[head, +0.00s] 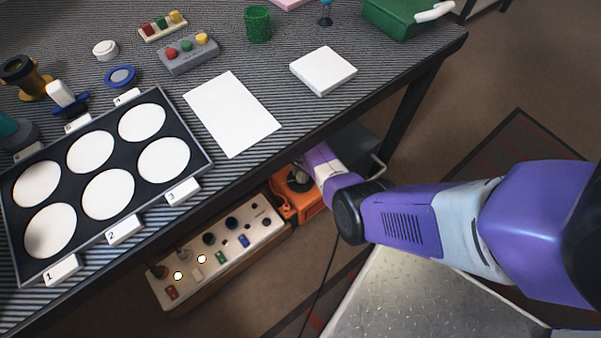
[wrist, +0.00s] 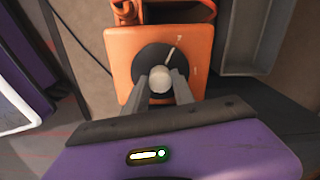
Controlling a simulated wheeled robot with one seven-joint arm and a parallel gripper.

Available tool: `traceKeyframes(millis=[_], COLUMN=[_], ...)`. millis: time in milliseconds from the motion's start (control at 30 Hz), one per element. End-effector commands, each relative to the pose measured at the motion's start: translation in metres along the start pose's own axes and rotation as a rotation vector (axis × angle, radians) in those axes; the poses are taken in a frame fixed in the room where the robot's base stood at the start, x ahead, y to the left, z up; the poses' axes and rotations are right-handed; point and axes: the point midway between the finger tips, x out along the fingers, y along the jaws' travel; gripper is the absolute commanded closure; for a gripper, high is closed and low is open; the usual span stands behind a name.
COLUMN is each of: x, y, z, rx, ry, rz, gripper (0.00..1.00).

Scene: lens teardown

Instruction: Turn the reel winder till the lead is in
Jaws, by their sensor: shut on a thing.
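The reel winder is an orange box (head: 288,205) below the table's front edge, beside a control panel. In the wrist view its orange top (wrist: 122,63) shows a dark round disc (wrist: 146,58) with a pale line on it and a pale round knob (wrist: 160,80) at the near side. My gripper (wrist: 161,84) is shut on that knob, one grey finger on each side. In the head view my purple wrist covers part of the winder and the fingertips are hidden. A thin dark lead (head: 318,268) runs down from near the winder across the floor.
A control panel (head: 197,266) with several knobs and switches stands left of the winder. The table (head: 330,113) overhangs behind and above, with a black tray (head: 210,166) of white discs. A grey bin (wrist: 247,40) stands close right of the winder in the wrist view.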

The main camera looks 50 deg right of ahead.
Motion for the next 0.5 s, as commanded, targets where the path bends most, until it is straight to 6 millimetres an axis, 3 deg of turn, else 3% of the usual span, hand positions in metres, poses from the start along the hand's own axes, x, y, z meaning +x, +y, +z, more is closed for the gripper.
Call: traceKeyframes(millis=[467, 500], x=[-0.0007, -0.0007], y=[-0.0009, -0.0009], z=[-0.0016, -0.0017], rx=[0.013, 0.013], ry=[0.004, 0.004], rz=[-0.003, -0.003], gripper=[1.0, 0.64])
